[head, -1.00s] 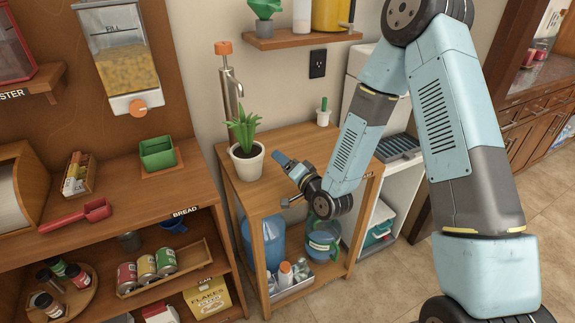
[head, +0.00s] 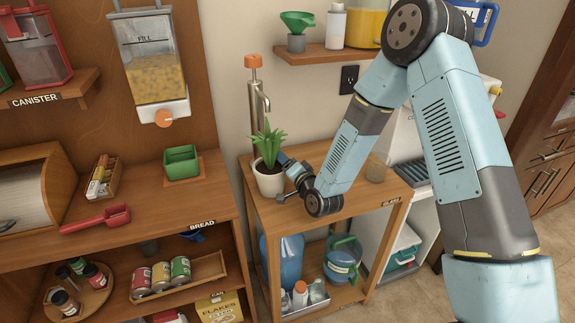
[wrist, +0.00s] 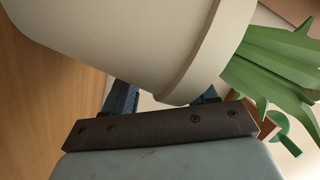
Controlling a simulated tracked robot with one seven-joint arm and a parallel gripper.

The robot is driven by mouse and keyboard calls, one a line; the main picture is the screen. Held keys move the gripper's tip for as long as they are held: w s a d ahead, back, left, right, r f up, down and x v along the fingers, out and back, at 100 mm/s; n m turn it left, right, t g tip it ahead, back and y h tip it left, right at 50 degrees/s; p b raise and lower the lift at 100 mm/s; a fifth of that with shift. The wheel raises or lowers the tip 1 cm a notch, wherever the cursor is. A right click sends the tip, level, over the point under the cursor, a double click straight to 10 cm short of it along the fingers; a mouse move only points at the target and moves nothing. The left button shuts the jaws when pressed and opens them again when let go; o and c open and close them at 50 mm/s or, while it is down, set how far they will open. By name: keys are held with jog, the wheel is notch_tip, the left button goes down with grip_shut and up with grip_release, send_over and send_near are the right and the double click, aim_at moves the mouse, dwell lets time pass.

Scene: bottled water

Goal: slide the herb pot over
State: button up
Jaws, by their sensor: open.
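The herb pot (head: 270,183), a white pot with a spiky green plant, stands upright on the left part of the wooden cart's top (head: 345,205). My gripper (head: 282,178) is open, low at the pot's right side, with a blue finger showing behind its right edge. In the wrist view the pot (wrist: 140,40) looms tilted across the upper left, its leaves (wrist: 270,65) at the right. It hides most of my fingers; a blue part (wrist: 122,98) shows below it. I cannot tell whether they touch the pot.
A metal pump tap with an orange top (head: 254,85) rises behind the pot. A clear glass (head: 376,168) stands behind my arm. A wooden counter with a green box (head: 181,162) is at the left. The cart's front right top looks clear.

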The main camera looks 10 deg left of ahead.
jog(key=shift+d, duration=0.1)
jog(key=shift+c, duration=0.5)
grip_shut()
